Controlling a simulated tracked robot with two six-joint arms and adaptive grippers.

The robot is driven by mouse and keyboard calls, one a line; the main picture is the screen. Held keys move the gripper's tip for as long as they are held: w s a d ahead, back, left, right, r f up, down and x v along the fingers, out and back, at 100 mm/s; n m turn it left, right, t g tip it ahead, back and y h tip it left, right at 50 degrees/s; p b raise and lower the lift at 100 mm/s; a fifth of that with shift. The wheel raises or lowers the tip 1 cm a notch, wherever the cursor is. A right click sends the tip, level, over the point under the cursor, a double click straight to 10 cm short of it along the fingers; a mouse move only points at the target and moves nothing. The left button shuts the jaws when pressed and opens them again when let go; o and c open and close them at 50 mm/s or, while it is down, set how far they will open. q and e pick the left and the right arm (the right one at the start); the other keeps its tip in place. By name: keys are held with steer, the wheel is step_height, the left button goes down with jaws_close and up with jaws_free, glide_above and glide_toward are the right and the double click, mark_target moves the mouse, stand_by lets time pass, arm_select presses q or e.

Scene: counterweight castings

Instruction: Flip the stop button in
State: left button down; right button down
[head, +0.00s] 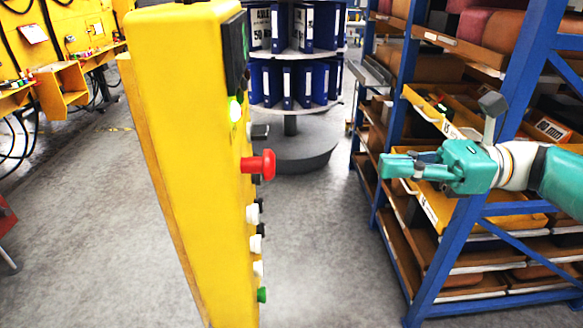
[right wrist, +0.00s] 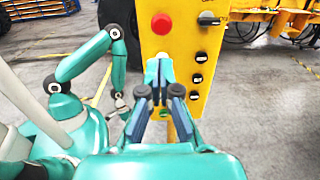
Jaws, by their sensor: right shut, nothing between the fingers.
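The stop button (head: 262,165) is a red mushroom head on a short stem. It sticks out from the right-facing side of a tall yellow control box (head: 185,150) in the head view. In the right wrist view the red button (right wrist: 161,23) sits near the top of the box's panel, beyond the fingertips. My right gripper (head: 385,166) is shut and empty, to the right of the button with a clear gap between them. The right wrist view shows its fingers (right wrist: 158,85) pointing toward the panel. My left arm shows at the left there; its small gripper (right wrist: 121,100) is unclear.
A black selector switch (right wrist: 208,19) and several other buttons share the panel, with a green button (head: 262,295) at the bottom. A blue shelf rack (head: 455,262) with trays stands close behind my right arm. A round binder stand (head: 290,150) is at the back.

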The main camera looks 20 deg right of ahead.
mark_target(258, 165)
steer(key=shift+w+d+f, duration=0.1)
steer(key=shift+d+f, duration=0.05)
